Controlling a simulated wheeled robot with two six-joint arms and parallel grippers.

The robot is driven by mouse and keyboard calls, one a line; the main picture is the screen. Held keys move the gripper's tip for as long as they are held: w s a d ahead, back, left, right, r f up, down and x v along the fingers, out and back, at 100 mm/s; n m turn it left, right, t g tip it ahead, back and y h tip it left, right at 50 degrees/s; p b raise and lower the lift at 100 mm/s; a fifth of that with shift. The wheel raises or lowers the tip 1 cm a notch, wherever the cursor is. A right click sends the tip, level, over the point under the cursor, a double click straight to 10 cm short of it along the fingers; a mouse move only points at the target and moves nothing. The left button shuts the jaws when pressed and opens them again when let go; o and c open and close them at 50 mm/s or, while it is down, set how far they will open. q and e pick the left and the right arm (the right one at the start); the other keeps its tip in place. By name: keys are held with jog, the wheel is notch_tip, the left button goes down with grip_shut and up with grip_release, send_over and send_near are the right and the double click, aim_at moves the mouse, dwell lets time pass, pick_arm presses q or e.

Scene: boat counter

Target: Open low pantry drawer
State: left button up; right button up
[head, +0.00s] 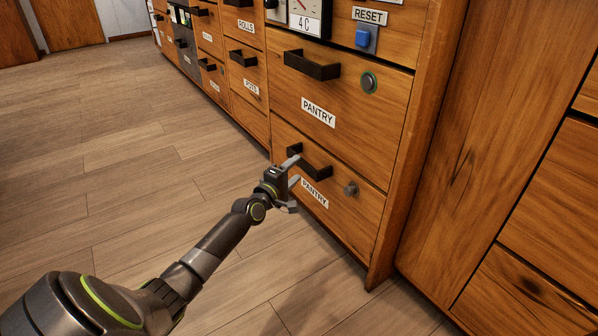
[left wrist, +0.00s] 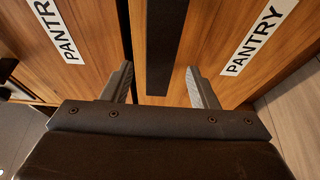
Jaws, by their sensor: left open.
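The low pantry drawer (head: 345,212) is at the bottom of the wooden cabinet, under another drawer labelled PANTRY. It looks shut, with its front flush. It has a black bar handle (head: 312,164), a PANTRY label (head: 315,193) and a round knob-like lock (head: 351,189). My left gripper (head: 294,171) is open at the left end of this handle, one finger above and one below. In the left wrist view, the dark handle (left wrist: 164,45) lies in line with the gap between the open fingers (left wrist: 162,85). I cannot tell whether they touch it. My right gripper is out of view.
The upper pantry drawer (head: 335,90) is shut, with a black handle (head: 312,65) and a green-ringed button (head: 369,82). A blue reset button (head: 363,37) sits above it. More drawers run to the left, and wooden panels stand right. The floor (head: 130,170) in front is clear.

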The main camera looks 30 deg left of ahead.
aim_at(301, 165)
pick_arm(q)
jog(key=shift+w+b, duration=0.65)
jog(key=shift+w, duration=0.95)
jog(key=shift+c, duration=0.4)
grip_shut()
